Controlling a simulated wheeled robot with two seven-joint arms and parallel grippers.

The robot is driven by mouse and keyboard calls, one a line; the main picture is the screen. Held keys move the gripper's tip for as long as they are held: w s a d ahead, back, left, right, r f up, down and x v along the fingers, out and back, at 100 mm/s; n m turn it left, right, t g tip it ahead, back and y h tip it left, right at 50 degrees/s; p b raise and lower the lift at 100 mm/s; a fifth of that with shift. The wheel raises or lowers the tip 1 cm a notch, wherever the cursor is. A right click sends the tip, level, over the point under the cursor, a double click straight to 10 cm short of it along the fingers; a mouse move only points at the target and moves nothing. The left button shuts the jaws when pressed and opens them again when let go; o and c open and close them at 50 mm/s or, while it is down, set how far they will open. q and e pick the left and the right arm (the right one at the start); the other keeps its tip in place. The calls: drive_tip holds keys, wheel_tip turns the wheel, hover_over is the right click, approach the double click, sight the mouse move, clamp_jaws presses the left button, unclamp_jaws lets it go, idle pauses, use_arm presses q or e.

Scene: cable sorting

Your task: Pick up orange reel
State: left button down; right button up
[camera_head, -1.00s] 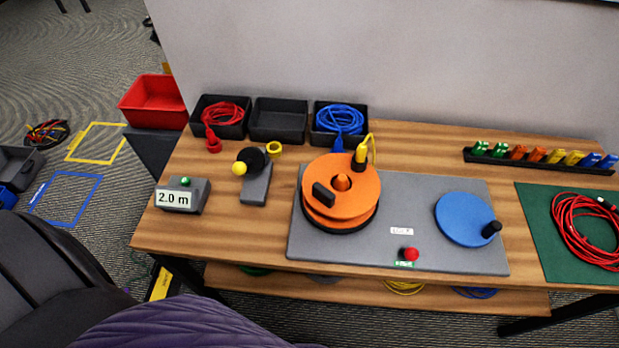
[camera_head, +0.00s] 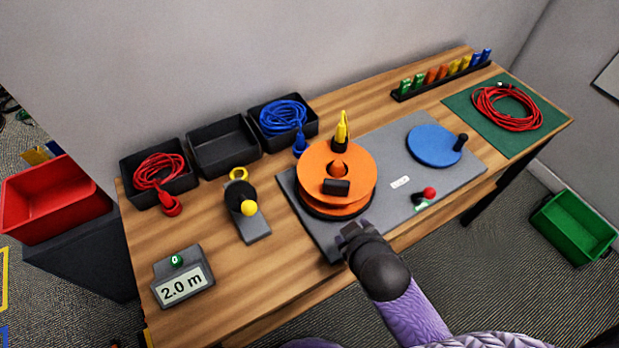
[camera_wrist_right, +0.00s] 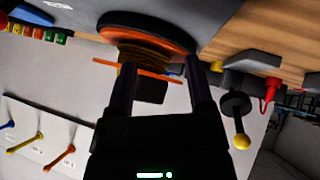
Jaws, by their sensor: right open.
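The orange reel (camera_head: 318,172) sits on the grey board, with a black block-shaped handle (camera_head: 336,187) on its top disc and a dark base below. A yellow plug (camera_head: 341,132) stands at its back edge. My right gripper (camera_head: 350,232) is just in front of the reel's near edge, over the front of the board. In the right wrist view, the open right gripper (camera_wrist_right: 160,75) has the reel (camera_wrist_right: 150,27) ahead of it, and the black handle (camera_wrist_right: 151,91) shows between its fingers. I cannot tell whether they touch. My left gripper is not in view.
On the grey board (camera_head: 385,150) are a blue crank disc (camera_head: 434,145) and a red knob (camera_head: 429,192). A black device with a yellow ball (camera_head: 249,208) stands left of the reel. Black bins (camera_head: 223,147) line the back. A length display (camera_head: 183,282) sits front left.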

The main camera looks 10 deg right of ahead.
drive_tip(key=w+a+r+n+t+y, duration=0.3)
drive_tip(key=w+a+r+n+t, duration=0.15)
drive_tip(key=r, duration=0.25)
drive_tip(key=w+a+r+n+t+y, duration=0.2)
drive_tip(key=w+a+r+n+t, duration=0.15)
drive_tip(key=w+r, duration=0.35)
drive_tip(key=s+a+r+n+g+y, duration=0.3)
drive_tip(key=a+r+n+y, duration=0.5)
drive_tip(key=n+y, duration=0.5)
drive_tip(key=n+g+h, duration=1.4)
drive_tip(key=n+h, duration=0.3)
drive_tip(key=n, duration=0.7)
hover_over(337, 182)
drive_tip(key=f, duration=0.9)
drive_tip(key=shift+s+a+f+b, duration=0.2)
drive_tip(key=shift+s+f+b, duration=0.05)
drive_tip(key=shift+s+b, duration=0.05)
drive_tip(key=shift+h, duration=0.3)
drive_tip(key=f+b, duration=0.1)
drive_tip(key=f, duration=0.5)
drive_tip(key=f+b, duration=0.1)
drive_tip(key=f, duration=0.3)
drive_tip(key=shift+w+d+b, duration=0.2)
drive_tip(key=shift+w+b, duration=0.15)
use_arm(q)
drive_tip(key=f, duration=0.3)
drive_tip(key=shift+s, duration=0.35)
use_arm(e)
drive_tip(key=shift+r, duration=0.1)
